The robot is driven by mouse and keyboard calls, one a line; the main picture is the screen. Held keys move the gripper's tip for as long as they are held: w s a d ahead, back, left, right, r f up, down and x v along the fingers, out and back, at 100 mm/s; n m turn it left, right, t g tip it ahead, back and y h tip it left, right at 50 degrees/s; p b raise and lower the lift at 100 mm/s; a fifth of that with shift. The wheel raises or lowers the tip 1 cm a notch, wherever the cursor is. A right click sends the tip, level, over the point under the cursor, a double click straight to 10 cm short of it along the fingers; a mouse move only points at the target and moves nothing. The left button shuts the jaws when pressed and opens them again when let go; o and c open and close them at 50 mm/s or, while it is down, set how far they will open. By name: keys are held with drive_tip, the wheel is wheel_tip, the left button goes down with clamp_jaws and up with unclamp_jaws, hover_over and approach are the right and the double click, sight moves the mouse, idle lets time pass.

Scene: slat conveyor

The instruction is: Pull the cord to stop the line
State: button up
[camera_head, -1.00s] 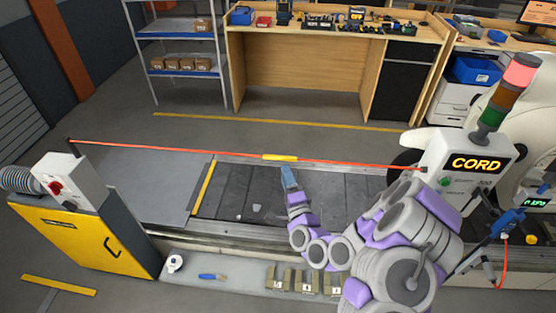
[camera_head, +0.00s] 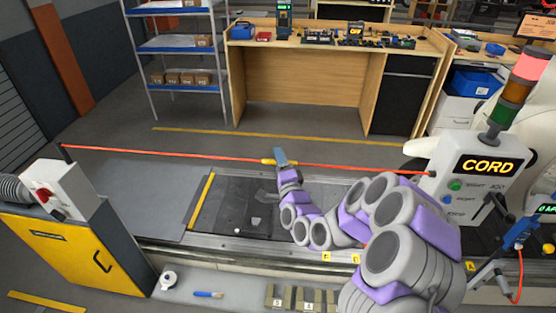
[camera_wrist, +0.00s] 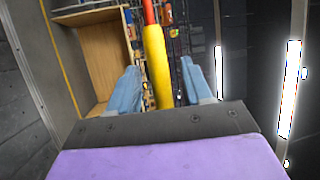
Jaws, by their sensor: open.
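The red cord (camera_head: 205,156) runs across the line from a post at the left to the box marked CORD (camera_head: 470,178) at the right. A yellow grip (camera_head: 267,162) sits on the cord near its middle. My gripper (camera_head: 280,156) is at this yellow grip and partly covers it. In the wrist view, the yellow grip (camera_wrist: 157,65) passes between the two blue fingers of my gripper (camera_wrist: 160,84). The fingers are open, with a gap on each side of the grip. The red cord (camera_wrist: 149,12) shows beyond the grip.
The slat conveyor (camera_head: 240,205) lies under the cord, with small pieces on it. A yellow cabinet (camera_head: 60,255) stands at the left. A signal tower (camera_head: 513,95) with a lit red top stands on the CORD box. A workbench (camera_head: 310,75) is behind.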

drive_tip(key=shift+w+a+r, duration=0.1)
drive_tip(key=shift+w+a, duration=0.1)
drive_tip(key=shift+w, duration=0.3)
drive_tip(key=shift+c, duration=0.3)
clamp_jaws()
